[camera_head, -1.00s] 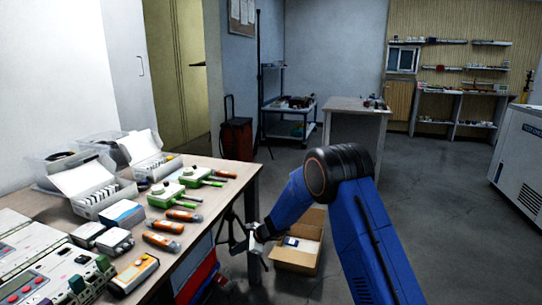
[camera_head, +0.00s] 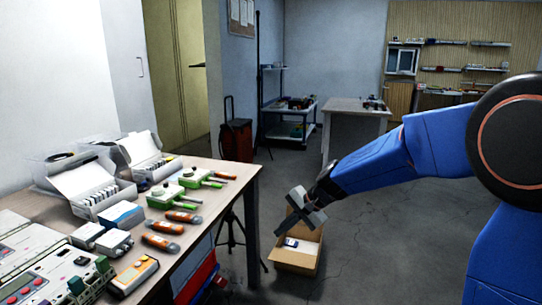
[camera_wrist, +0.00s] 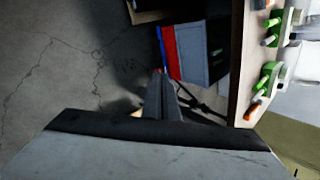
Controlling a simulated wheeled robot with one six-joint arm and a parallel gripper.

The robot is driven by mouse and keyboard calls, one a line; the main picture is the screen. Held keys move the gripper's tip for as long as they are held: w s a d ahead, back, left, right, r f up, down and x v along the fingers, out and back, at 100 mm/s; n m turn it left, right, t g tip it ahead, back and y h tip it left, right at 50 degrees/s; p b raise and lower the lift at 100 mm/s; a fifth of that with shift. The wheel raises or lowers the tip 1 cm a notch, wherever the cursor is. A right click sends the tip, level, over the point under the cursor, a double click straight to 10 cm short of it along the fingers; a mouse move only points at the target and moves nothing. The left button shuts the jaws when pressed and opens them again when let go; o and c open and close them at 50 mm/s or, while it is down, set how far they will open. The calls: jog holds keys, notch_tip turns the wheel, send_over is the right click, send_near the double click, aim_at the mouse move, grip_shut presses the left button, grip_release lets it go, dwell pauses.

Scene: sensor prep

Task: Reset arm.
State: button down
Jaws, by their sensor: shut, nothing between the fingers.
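My arm is blue with a black elbow and reaches in from the right in the head view. My gripper (camera_head: 280,231) is grey, shut and empty, in front of the open cardboard box as seen from the head camera and right of the table's edge. In the wrist view the shut fingers (camera_wrist: 160,78) point away over the floor, with nothing between them. The cardboard box (camera_head: 293,263) stands on the floor with a small dark blue and white item (camera_head: 291,242) inside. The gripper and wrist hide part of the box's back.
The wooden table (camera_head: 238,179) at left bears orange-and-grey handheld tools (camera_head: 161,242), green devices (camera_head: 166,195), white boxes and control panels. Red and blue bins (camera_head: 197,280) sit below it. A tripod (camera_head: 231,240) stands between table and box. Floor at centre right is clear.

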jog(key=s+d+r+n+h, duration=0.1)
jog(key=s+d+n+h, duration=0.1)
jog(key=s+d, duration=0.6)
jog(key=s+d+r+n+t+h, duration=0.1)
jog(key=s+d+n+h, duration=0.1)
jog(key=s+d, duration=0.7)
jog(key=s+d+r+n+t+h, duration=0.1)
jog(key=s+d, duration=0.7)
jog(key=s, duration=0.9)
jog(key=r+n+h, duration=0.1)
jog(key=n+h, duration=0.1)
jog(key=shift+d+n, duration=0.2)
jog(key=shift+n, duration=0.1)
